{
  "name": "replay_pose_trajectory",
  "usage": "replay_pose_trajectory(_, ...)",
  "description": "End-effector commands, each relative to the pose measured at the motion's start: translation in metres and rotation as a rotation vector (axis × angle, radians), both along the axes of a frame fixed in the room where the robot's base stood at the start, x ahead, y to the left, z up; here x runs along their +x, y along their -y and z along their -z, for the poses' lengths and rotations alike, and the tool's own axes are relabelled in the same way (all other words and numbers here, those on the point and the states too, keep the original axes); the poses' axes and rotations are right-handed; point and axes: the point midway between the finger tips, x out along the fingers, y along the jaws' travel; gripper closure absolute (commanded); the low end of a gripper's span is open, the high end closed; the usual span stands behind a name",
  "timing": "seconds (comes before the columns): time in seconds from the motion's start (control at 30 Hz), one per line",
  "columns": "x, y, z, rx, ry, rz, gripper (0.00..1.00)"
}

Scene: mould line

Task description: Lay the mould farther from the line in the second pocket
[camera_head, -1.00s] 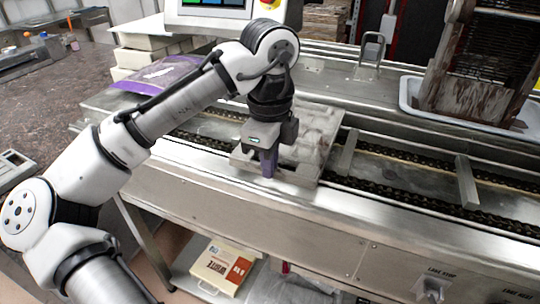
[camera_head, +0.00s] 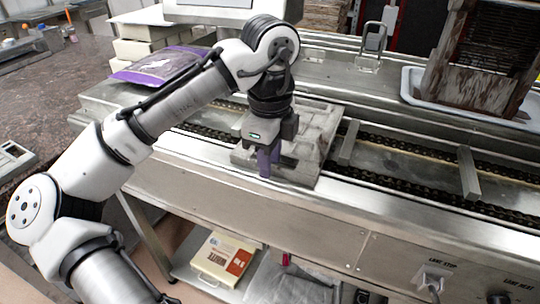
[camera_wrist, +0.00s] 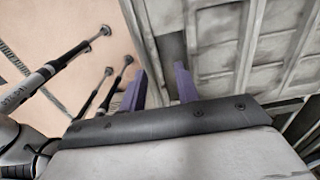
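A grey mould (camera_head: 317,122) with a grid of recesses lies flat over the left part of the chain line and covers part of its front rail. It also shows in the wrist view (camera_wrist: 215,45), filling the upper right. My gripper (camera_head: 266,163) points down at the mould's front side, left of centre. In the wrist view my two purple fingers (camera_wrist: 160,90) stand a little apart, one on either side of the mould's rim, and seem shut on it. The mould's underside is hidden, so I cannot tell whether it touches the line. No second mould is clearly visible.
Crossbars (camera_head: 348,142) and (camera_head: 468,173) divide the chain line (camera_head: 400,178); the space between them is empty. A rack (camera_head: 480,60) stands in a white tray (camera_head: 410,85) at the back right. A purple bag (camera_head: 160,65) lies at the back left.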

Motion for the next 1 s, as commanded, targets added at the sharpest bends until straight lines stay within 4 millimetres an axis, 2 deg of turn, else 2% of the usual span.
replay_pose_trajectory(0.17, 0.0, 0.0, -0.004, 0.001, -0.001, -0.001, 0.69)
replay_pose_trajectory(0.27, 0.0, 0.0, -0.015, 0.002, 0.002, -0.001, 0.69)
replay_pose_trajectory(0.7, -0.001, 0.0, -0.108, 0.002, 0.002, -0.003, 0.69)
replay_pose_trajectory(0.83, -0.002, 0.0, -0.126, 0.002, 0.001, -0.002, 0.69)
replay_pose_trajectory(1.0, -0.002, 0.0, -0.137, 0.0, 0.0, -0.001, 0.69)
